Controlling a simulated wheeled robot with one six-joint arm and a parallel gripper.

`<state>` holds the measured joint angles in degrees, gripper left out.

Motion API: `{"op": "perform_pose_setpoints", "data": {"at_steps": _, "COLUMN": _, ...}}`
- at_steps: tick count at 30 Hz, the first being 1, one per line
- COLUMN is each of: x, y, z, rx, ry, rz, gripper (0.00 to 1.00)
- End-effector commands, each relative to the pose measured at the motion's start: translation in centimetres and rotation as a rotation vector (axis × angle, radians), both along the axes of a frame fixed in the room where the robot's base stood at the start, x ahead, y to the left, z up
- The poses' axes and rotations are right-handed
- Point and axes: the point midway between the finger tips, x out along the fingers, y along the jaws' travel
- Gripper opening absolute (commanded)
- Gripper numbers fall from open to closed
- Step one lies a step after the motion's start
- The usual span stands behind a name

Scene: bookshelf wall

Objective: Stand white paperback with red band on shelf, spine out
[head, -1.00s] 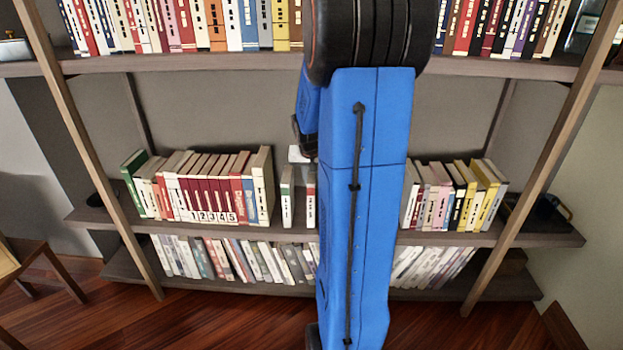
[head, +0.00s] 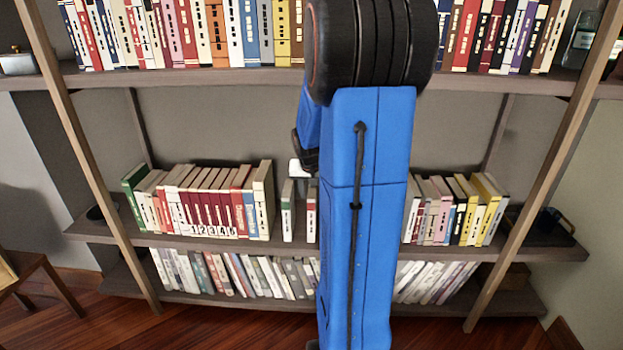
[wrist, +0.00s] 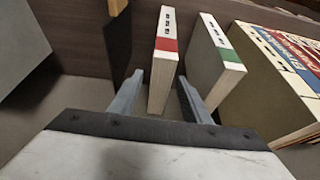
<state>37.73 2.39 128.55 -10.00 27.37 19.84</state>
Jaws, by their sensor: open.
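The white paperback with the red band (wrist: 163,60) stands upright on the middle shelf, its lettered spine facing out. It also shows in the head view (head: 311,212), partly covered by my blue arm. My gripper (wrist: 160,78) is open, one finger on each side of this book, with a visible gap at the fingers. In the head view only a small pale part of the gripper shows above the books. A white book with a green band (wrist: 222,58) stands beside it, just outside one finger; it also shows in the head view (head: 287,212).
A row of books (head: 205,205) with a tall cream one at its end stands to the left. More books (head: 455,212) stand to the right. The upper shelf (head: 210,79) passes above, and leaning books (head: 235,275) fill the shelf below.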

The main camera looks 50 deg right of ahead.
Motion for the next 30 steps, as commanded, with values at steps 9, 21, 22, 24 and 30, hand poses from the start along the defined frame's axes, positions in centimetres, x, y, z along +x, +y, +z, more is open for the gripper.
{"op": "perform_pose_setpoints", "data": {"at_steps": 9, "x": -1.3, "y": 1.6, "z": 5.0, "rx": -0.003, "ry": -0.003, "rz": 0.001, "gripper": 0.43}}
{"op": "perform_pose_setpoints", "data": {"at_steps": 21, "x": -3.2, "y": 3.8, "z": 12.3, "rx": -0.003, "ry": -0.004, "rz": 0.0, "gripper": 0.43}}
{"op": "perform_pose_setpoints", "data": {"at_steps": 22, "x": -3.3, "y": 3.9, "z": 12.7, "rx": -0.002, "ry": -0.003, "rz": 0.0, "gripper": 0.43}}
{"op": "perform_pose_setpoints", "data": {"at_steps": 24, "x": -3.6, "y": 4.2, "z": 13.6, "rx": -0.003, "ry": -0.003, "rz": 0.001, "gripper": 0.43}}
{"op": "perform_pose_setpoints", "data": {"at_steps": 30, "x": -4.0, "y": 4.8, "z": 15.1, "rx": -0.001, "ry": -0.002, "rz": 0.001, "gripper": 0.43}}
